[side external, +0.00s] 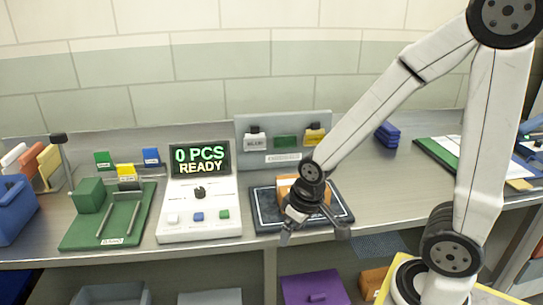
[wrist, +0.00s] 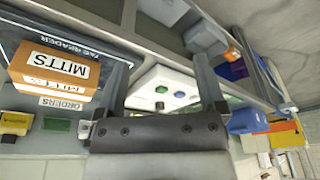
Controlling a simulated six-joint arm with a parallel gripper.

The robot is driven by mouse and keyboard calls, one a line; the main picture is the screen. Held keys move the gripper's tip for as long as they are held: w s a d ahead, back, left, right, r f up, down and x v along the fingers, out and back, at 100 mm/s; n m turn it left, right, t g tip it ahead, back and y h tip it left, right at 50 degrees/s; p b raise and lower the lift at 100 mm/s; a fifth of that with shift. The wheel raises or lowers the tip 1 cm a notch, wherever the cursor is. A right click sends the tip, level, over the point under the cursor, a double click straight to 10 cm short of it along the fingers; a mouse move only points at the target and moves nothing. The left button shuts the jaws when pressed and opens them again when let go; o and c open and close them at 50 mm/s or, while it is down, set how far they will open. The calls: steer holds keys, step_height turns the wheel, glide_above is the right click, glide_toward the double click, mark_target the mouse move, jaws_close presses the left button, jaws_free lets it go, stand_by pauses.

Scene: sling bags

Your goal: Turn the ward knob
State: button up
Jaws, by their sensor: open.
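The black knob (side external: 199,192) sits on the white console (side external: 183,232), below a dark screen (side external: 200,160) reading "0 PCS READY". Whether this is the ward knob cannot be read. Three buttons, white, blue and green, lie in front of the knob. My gripper (side external: 314,233) is open and empty, fingers pointing down, over the front of the dark tag reader pad, right of the console and apart from the knob. In the wrist view, the console (wrist: 142,95) shows between the open fingers of my gripper (wrist: 163,65), with its knob (wrist: 159,105) small and partly blurred.
An orange MITTS box (wrist: 50,72) stands on the tag reader pad (side external: 262,204), partly behind my gripper. A green fixture (side external: 85,235) with rails and a post stands left of the console. A grey orders board (side external: 270,160) stands behind. The bench front edge is near.

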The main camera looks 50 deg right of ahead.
steer(key=w+m, duration=0.1)
steer(key=m+t+y, duration=0.5)
steer(key=m+y, duration=0.2)
steer(key=m, duration=1.6)
glide_toward(201, 190)
steer(key=s+a+f, duration=0.1)
steer(key=s+a, duration=0.3)
steer(key=a, duration=0.1)
steer(key=s+a+f, duration=0.1)
steer(key=s+a, duration=0.1)
steer(key=shift+s+a+f, duration=0.1)
steer(key=shift+a+f, duration=0.2)
steer(key=shift+a, duration=0.05)
steer(key=w+d+m+t, duration=0.1)
steer(key=w+d+m, duration=0.1)
steer(key=w+d+m+t, duration=0.1)
steer(key=w+d+m, duration=0.1)
steer(key=w+d+m+t, duration=0.1)
steer(key=w+d+t, duration=0.1)
steer(key=shift+w+f+m, duration=0.2)
steer(key=shift+f+m, duration=0.2)
steer(key=shift+a, duration=0.1)
steer(key=shift+x, duration=3.9)
